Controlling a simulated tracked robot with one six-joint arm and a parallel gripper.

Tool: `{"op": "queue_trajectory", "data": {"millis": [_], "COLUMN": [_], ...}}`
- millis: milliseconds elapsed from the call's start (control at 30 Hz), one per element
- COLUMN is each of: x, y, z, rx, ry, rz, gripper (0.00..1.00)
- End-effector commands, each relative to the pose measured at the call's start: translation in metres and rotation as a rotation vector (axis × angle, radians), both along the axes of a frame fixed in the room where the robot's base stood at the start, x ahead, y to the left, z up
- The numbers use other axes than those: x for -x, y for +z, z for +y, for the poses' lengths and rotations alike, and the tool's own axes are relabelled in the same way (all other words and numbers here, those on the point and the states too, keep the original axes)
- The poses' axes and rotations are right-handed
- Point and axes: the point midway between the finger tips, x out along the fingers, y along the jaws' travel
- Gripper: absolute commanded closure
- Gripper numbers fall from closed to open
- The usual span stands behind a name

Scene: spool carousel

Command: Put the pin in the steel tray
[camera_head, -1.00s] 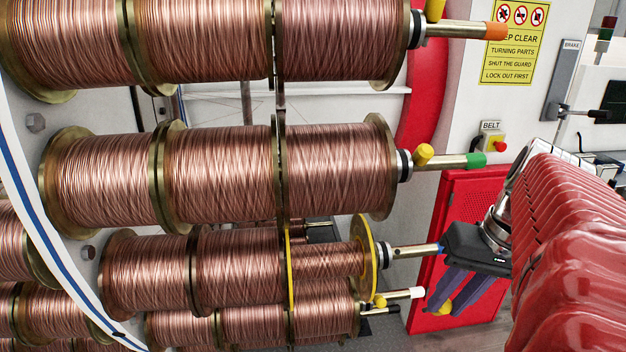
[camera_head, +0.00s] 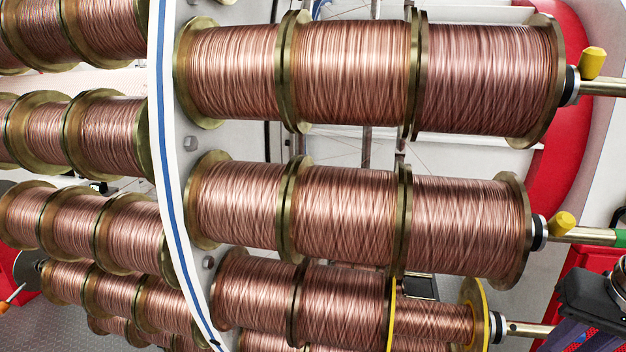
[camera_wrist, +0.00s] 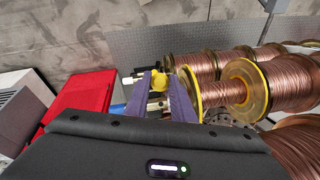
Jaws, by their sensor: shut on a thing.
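The pin (camera_wrist: 159,81) shows its yellow knob between the purple fingertips of my gripper (camera_wrist: 162,77) in the wrist view; the rest of it is hidden. My gripper is shut on it. In the head view only the dark gripper body and the top of its fingers show at the lower right edge (camera_head: 578,334), and the held pin is out of frame. The gripper is beside the end of the spindle (camera_head: 525,328) of the lower spool with yellow flanges (camera_head: 482,312). I cannot make out a steel tray in either view.
Copper spools (camera_head: 355,215) on the carousel plate (camera_head: 205,190) fill the head view. Other yellow-knobbed pins (camera_head: 592,62) sit in the spindles above. A red cabinet (camera_wrist: 82,97) and a pale box (camera_wrist: 20,112) stand left in the wrist view.

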Motion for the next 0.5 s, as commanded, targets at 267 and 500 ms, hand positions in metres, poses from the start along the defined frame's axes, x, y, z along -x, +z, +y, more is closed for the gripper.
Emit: {"op": "queue_trajectory", "data": {"millis": [267,500], "x": [-0.020,-0.021], "y": [0.009,0.009], "z": [0.000,-0.002], "rx": [0.020,0.018], "ry": [0.009,0.006], "rz": [-0.017,-0.016], "gripper": [1.00,1.00]}}
